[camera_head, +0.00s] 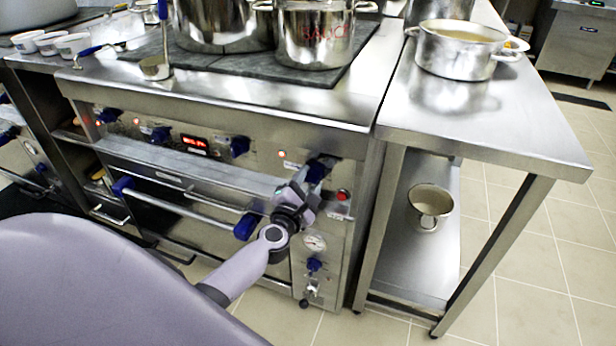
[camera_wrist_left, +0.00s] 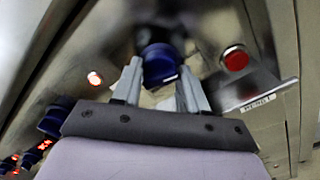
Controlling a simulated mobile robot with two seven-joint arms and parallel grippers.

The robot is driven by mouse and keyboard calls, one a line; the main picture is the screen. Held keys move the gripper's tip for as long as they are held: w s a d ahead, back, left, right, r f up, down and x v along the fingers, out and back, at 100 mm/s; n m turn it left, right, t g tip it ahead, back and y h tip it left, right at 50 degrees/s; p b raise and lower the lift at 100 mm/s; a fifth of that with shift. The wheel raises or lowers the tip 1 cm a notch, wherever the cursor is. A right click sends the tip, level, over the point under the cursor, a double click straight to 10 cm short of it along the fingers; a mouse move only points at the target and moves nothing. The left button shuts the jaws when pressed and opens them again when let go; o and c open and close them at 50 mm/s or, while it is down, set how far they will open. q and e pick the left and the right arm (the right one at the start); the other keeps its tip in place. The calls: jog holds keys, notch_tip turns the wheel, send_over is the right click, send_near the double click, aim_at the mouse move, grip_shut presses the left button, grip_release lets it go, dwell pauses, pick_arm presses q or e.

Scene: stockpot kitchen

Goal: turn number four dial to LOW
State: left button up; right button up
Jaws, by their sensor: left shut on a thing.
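The stove front has a row of blue dials. The fourth dial from the left (camera_head: 319,169) is at the right end of the row, and it also shows between the fingertips in the left wrist view (camera_wrist_left: 160,62). My left gripper (camera_head: 309,183) is at this dial, with one finger on each side of it, shut on it. A small white mark shows on the dial's near edge in the wrist view. The dial's printed labels are hidden or too blurred to read. My right gripper is not in view.
A red button (camera_head: 343,195) sits just right of the dial, and a lit indicator (camera_head: 282,154) to its left. The oven handle (camera_head: 190,206) runs below. Large steel pots (camera_head: 315,35) stand on the stovetop. A steel table (camera_head: 480,115) stands at the right.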

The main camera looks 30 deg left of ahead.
pick_arm(q)
jog(key=shift+m, duration=0.6)
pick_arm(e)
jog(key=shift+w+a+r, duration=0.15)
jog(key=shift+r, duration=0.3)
pick_arm(q)
jog(key=shift+f, duration=0.1)
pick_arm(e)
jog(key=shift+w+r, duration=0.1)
pick_arm(q)
jog(key=o, duration=1.1)
jog(key=shift+c, duration=0.2)
jog(key=p+v, duration=0.1)
jog(key=v, duration=0.6)
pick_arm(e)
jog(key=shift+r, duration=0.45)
pick_arm(q)
jog(key=shift+s, duration=0.1)
